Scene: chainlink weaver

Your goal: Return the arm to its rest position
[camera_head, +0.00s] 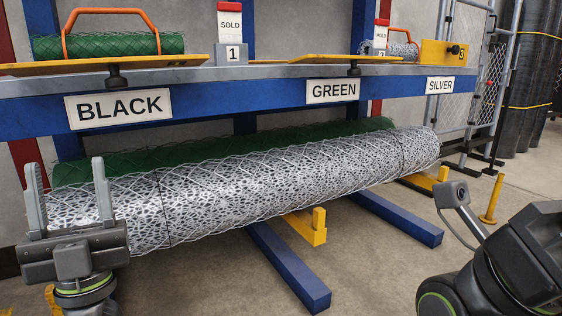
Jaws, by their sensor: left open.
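My left gripper (69,172) is at the lower left with its two grey fingers pointing up and spread apart. It is open and holds nothing. The near end of a silver mesh roll (270,182) shows behind and between the fingers; I cannot tell whether they touch it. Part of my right arm (510,262) is at the lower right. Its fingers do not show.
A green mesh roll (120,163) lies behind the silver one. A blue rack beam (230,95) carries BLACK, GREEN and SILVER labels. Blue legs (290,268) and a yellow post (492,198) stand near the floor.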

